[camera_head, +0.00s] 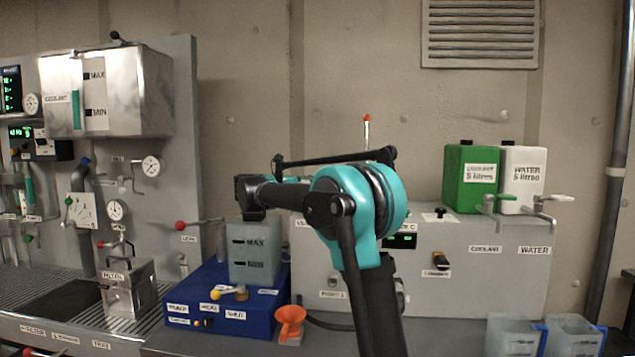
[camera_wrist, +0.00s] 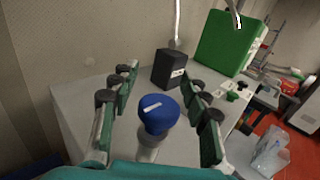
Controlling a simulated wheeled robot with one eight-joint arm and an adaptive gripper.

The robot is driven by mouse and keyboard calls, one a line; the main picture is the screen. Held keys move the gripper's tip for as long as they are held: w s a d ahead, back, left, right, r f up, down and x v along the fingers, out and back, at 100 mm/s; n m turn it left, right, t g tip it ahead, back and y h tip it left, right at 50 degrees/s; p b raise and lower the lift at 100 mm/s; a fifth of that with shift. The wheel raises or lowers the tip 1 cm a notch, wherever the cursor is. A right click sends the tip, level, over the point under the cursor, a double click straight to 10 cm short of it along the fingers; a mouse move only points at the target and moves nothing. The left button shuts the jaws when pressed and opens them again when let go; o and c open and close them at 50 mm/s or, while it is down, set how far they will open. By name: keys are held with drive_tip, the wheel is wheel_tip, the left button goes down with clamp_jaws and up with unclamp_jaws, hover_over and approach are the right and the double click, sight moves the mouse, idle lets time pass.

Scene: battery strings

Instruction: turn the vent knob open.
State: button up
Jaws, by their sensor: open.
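In the wrist view a round blue knob (camera_wrist: 158,113) with a white line across its top stands on a pale stem above a grey top. No vent label shows beside it, and I cannot tell whether the line marks open or closed. My gripper (camera_wrist: 160,78) is open, with one green-padded finger to the left of the knob and one to the right. The knob sits between the fingers with visible gaps in the picture. In the head view my arm hides the gripper and the knob.
Behind the knob a black box (camera_wrist: 170,69) and a green canister (camera_wrist: 228,43) stand on the grey top. The green canister (camera_head: 471,178) and a white canister (camera_head: 523,179) stand right of my arm in the head view. A blue base unit (camera_head: 222,302) is at lower left.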

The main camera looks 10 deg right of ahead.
drive_tip(key=v, duration=1.1)
drive_tip(key=shift+s+a, duration=0.15)
drive_tip(key=shift+a, duration=0.15)
